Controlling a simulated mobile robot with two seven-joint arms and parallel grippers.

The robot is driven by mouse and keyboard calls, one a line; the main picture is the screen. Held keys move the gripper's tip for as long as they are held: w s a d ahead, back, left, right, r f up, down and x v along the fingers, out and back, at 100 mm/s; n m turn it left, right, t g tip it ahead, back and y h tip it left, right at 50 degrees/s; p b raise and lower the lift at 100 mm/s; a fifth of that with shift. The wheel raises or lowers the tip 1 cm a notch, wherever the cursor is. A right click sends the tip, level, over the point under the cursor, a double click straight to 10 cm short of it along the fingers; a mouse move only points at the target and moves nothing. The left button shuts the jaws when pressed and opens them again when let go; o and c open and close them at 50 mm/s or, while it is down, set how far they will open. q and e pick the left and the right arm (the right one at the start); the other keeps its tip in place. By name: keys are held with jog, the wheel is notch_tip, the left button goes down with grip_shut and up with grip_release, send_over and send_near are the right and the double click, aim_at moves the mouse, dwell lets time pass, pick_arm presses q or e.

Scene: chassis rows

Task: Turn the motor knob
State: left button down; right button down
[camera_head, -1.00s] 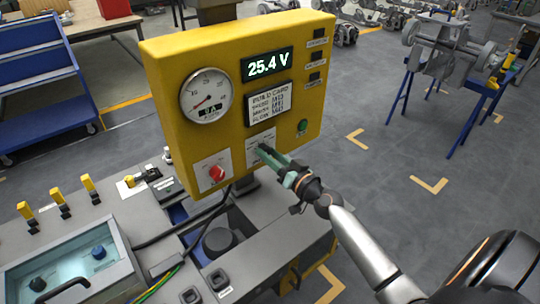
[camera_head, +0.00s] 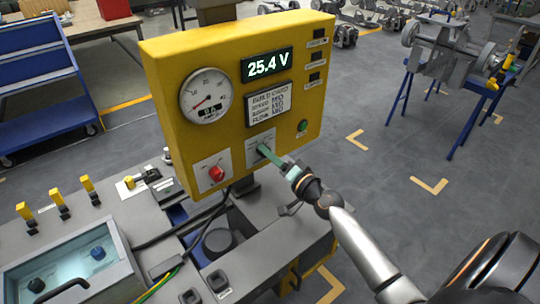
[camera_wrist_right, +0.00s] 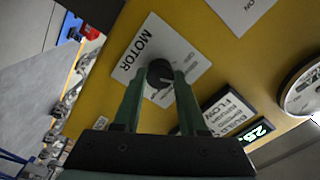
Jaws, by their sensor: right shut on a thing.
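The motor knob (camera_wrist_right: 159,70) is a small dark round knob on a white plate marked MOTOR (camera_wrist_right: 148,52), on the front of the yellow panel (camera_head: 170,70). My right gripper (camera_wrist_right: 160,82) has its two green fingers on either side of the knob and is shut on it. In the head view, the right gripper (camera_head: 266,152) reaches the panel's lower middle from the right, and its fingers mostly hide the knob. My left gripper is not in view.
A red knob (camera_head: 216,173) sits left of the motor plate, and a green button (camera_head: 302,126) to its right. The display (camera_head: 267,65) reads 25.4 V above a build card (camera_head: 268,104). A round gauge (camera_head: 206,96) is at upper left. Cables (camera_head: 205,212) run below the panel.

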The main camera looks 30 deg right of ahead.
dwell(0.4)
jog(key=shift+c, duration=2.3)
grip_release()
jog(key=s+b, duration=0.3)
jog(key=s, duration=0.9)
jog(key=shift+s+d, duration=0.3)
jog(key=shift+d, duration=0.15)
jog(key=s+a+f+n+g+p, duration=0.2)
jog(key=s+a+f+n+g, duration=0.2)
jog(key=a+f, duration=0.5)
jog(key=s+a+f+n+g+y+p, duration=0.1)
jog(key=s+a+f+n+g+p, duration=0.2)
jog(key=s+a+f+n, duration=0.5)
notch_tip(320, 180, down, 4)
jog(key=shift+s+a+r+n+g, duration=0.1)
jog(key=shift+s+a+n+g, duration=0.3)
jog(key=shift+s+a+g, duration=0.55)
